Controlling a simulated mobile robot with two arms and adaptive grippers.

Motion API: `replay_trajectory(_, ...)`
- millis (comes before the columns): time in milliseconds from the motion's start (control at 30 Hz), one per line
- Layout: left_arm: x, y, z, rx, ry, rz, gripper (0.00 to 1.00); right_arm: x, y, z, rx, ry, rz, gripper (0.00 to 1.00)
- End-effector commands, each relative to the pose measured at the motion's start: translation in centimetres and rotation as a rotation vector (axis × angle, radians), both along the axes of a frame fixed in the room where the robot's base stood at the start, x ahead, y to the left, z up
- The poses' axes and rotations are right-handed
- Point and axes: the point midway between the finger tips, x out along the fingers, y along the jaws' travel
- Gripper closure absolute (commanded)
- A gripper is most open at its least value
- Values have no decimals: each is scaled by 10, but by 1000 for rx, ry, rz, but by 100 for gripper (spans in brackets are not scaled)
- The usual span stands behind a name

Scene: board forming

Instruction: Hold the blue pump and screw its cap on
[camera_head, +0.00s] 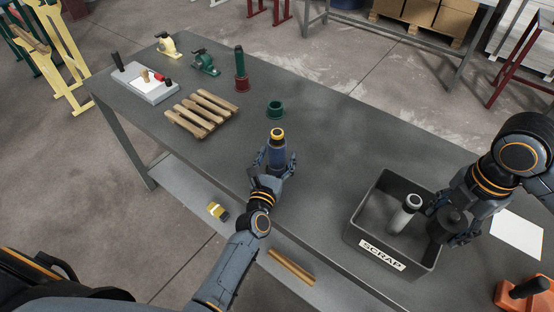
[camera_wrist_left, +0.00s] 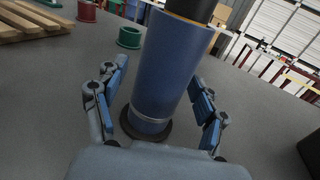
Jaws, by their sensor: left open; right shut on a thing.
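The blue pump (camera_head: 277,151) stands upright on the grey table, with an orange ring and a dark part at its top. In the left wrist view the blue pump (camera_wrist_left: 166,65) rises from a dark round base. My left gripper (camera_head: 276,164) is open, with its fingers on either side of the pump and gaps showing. It also shows in the left wrist view (camera_wrist_left: 155,105). My right gripper (camera_head: 447,218) is shut on a dark cylindrical part (camera_head: 449,224) over the right side of the scrap bin. I cannot tell whether that part is the cap.
The scrap bin (camera_head: 363,227) holds a grey cylinder with a pale top (camera_head: 406,213). A green ring (camera_head: 275,109), a green pump on a red base (camera_head: 240,70) and a wooden rack (camera_head: 203,112) stand beyond the blue pump. Table between pump and bin is clear.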

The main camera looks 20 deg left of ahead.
Motion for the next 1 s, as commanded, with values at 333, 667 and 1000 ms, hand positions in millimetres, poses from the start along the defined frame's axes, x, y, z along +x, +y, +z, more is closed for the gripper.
replay_trajectory(333,0,0,0,0,0,0,82,0,0,0,0,0,0,77)
replay_trajectory(667,1,0,4,0,-7,1,100,0,0,0,0,0,0,77)
replay_trajectory(1000,1,0,22,0,-7,2,100,0,0,17,1,-1,0,77)
